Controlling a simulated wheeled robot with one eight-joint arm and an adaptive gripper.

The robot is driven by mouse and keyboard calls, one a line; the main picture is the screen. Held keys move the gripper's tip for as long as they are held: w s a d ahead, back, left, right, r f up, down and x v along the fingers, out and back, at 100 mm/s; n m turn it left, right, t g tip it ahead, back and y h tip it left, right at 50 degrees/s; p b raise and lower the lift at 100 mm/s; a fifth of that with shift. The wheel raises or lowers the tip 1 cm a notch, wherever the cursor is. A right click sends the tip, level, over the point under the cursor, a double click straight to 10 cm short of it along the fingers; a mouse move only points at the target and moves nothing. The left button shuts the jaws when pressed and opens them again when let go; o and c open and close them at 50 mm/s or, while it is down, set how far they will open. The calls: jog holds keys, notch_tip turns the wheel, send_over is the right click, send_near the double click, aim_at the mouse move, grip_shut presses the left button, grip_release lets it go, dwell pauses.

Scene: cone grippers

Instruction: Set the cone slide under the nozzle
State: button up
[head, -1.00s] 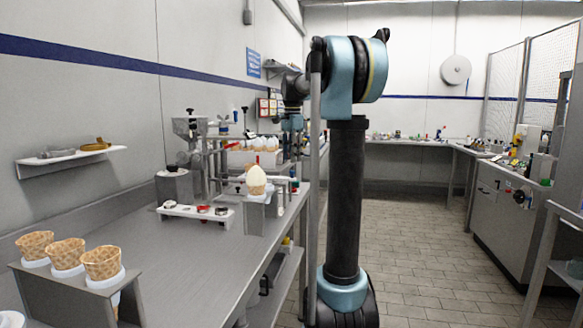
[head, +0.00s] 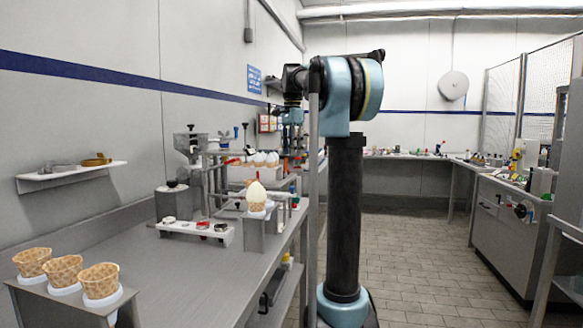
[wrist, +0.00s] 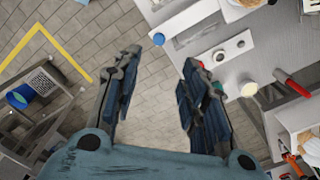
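A filling machine with a grey hopper (head: 190,143) stands on the left bench. Its nozzle is too small to make out. A metal stand (head: 254,236) in front of it holds an upright wafer cone (head: 257,197) with a pale, egg-shaped top. I cannot tell for sure which part is the cone slide. My gripper (wrist: 172,54) is open and empty in the wrist view, with floor between its fingers. A pale round disc (wrist: 249,89) lies right of the right finger, apart from it. In the head view my gripper is small and partly hidden behind my arm.
A rack (head: 30,302) of wafer cones stands at the front left. A white tray (head: 248,172) of topped cones stands behind. The tiled floor (head: 430,255) is clear.

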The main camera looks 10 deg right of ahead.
notch_tip(320, 180, down, 14)
jog(key=shift+s+r, duration=0.1)
dwell(1.0)
jog(key=shift+a, duration=0.1)
grip_shut()
